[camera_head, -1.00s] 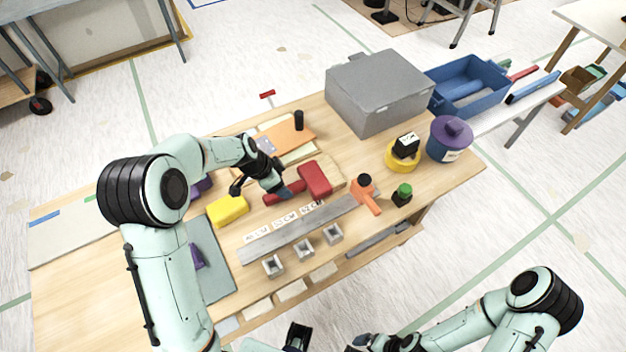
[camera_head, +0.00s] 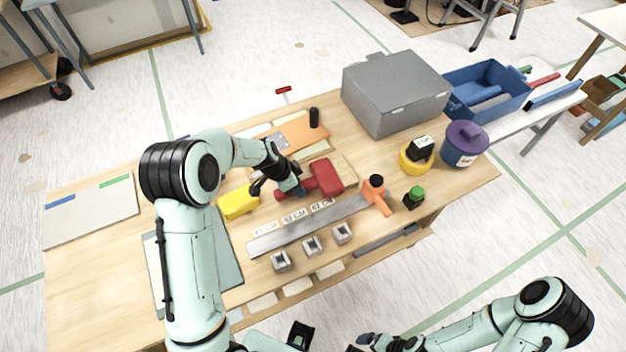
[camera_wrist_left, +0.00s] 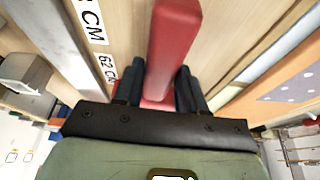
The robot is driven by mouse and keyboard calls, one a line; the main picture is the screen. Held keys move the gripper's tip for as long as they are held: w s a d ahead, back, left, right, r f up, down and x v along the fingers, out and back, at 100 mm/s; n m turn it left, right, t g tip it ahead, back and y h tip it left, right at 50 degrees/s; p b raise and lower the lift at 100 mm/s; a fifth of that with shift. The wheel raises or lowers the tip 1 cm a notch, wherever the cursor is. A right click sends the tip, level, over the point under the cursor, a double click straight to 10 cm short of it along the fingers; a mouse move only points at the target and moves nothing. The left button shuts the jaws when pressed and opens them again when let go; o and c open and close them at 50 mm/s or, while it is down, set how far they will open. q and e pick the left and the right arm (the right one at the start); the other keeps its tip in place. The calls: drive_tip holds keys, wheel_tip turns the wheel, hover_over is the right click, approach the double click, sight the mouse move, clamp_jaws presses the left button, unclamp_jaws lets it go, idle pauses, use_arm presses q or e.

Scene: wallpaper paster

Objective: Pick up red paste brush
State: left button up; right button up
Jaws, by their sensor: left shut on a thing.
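The red paste brush (camera_head: 326,176) lies on the wooden workbench, with its broad red head to the right and its handle to the left. My left gripper (camera_head: 291,188) is over the handle and shut on it. In the left wrist view, the red brush (camera_wrist_left: 175,40) runs away from between the two dark fingers of the left gripper (camera_wrist_left: 155,90). Part of the handle is hidden by the gripper. My right gripper (camera_head: 362,341) is at the bottom edge of the head view, away from the bench, and its fingers are not clear.
A yellow block (camera_head: 239,203) lies left of the brush, and a grey metal ruler (camera_head: 305,229) in front. An orange tool (camera_head: 376,194) stands to the right. A grey box (camera_head: 395,92) is at the back right. The bench's left side has free room.

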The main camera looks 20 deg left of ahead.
use_arm(q)
drive_tip(key=shift+r, duration=0.2)
wheel_tip(320, 180, up, 20)
drive_tip(key=p, duration=0.1)
drive_tip(key=shift+p, duration=0.3)
use_arm(e)
drive_tip(key=shift+w+r, duration=0.3)
drive_tip(key=shift+r, duration=0.2)
drive_tip(key=shift+w+r, duration=0.3)
drive_tip(key=shift+r, duration=0.2)
use_arm(q)
drive_tip(key=shift+f, duration=0.15)
